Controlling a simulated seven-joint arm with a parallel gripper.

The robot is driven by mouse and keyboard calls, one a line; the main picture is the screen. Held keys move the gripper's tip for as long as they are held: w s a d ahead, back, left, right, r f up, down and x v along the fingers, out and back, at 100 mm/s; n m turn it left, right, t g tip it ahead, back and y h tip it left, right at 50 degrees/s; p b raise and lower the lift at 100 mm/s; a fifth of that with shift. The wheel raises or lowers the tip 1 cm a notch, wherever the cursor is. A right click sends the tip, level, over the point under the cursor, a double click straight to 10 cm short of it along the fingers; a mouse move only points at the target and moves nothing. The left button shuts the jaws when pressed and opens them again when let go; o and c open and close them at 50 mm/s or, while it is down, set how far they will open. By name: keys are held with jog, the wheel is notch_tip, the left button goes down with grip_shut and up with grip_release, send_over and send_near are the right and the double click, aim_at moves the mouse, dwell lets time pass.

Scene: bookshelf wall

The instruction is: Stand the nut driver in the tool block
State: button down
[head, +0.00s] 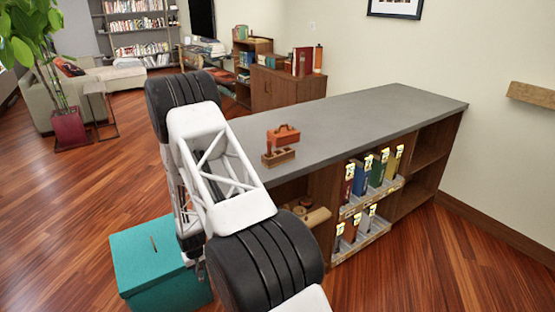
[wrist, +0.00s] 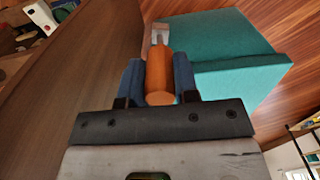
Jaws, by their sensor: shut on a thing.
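The nut driver shows in the wrist view as an orange handle (wrist: 159,76) with a grey metal end pointing away from the camera. My gripper (wrist: 159,78) has its two blue fingers closed on either side of the handle. In the head view my own arm hides the nut driver and most of my gripper, low in front of the counter near the teal box. The wooden tool block (head: 279,158) sits on the counter top near its front edge, with what looks like a dark upright piece on it. My gripper is apart from the block, below counter height.
The grey counter top (head: 350,115) is mostly clear. An orange toolbox-like thing (head: 285,134) is at the block. A teal box (head: 150,265) with a slot stands on the floor; it also shows in the wrist view (wrist: 220,75). Books (head: 377,170) fill racks on the counter's front.

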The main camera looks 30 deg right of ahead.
jog(key=w+d+r+m, duration=0.1)
jog(key=w+d+r, duration=0.1)
jog(key=w+r, duration=0.95)
jog(key=w+d+r+m, duration=0.15)
jog(key=w+r, duration=0.55)
jog(key=r, duration=1)
jog(key=w+d+r+m, duration=0.1)
jog(key=w+d+r, duration=0.1)
jog(key=w+r, duration=1)
jog(key=s+d+r+m, duration=0.3)
jog(key=s+d, duration=0.5)
jog(key=d, duration=0.6)
jog(key=s+d+r+m, duration=0.4)
jog(key=s+d, duration=0.5)
jog(key=d, duration=0.4)
jog(key=s+d+r+m, duration=0.4)
jog(key=s+d, duration=0.4)
jog(key=d, duration=0.6)
jog(key=shift+s+d+r, duration=0.3)
jog(key=shift+s+r, duration=0.1)
jog(key=shift+r, duration=0.2)
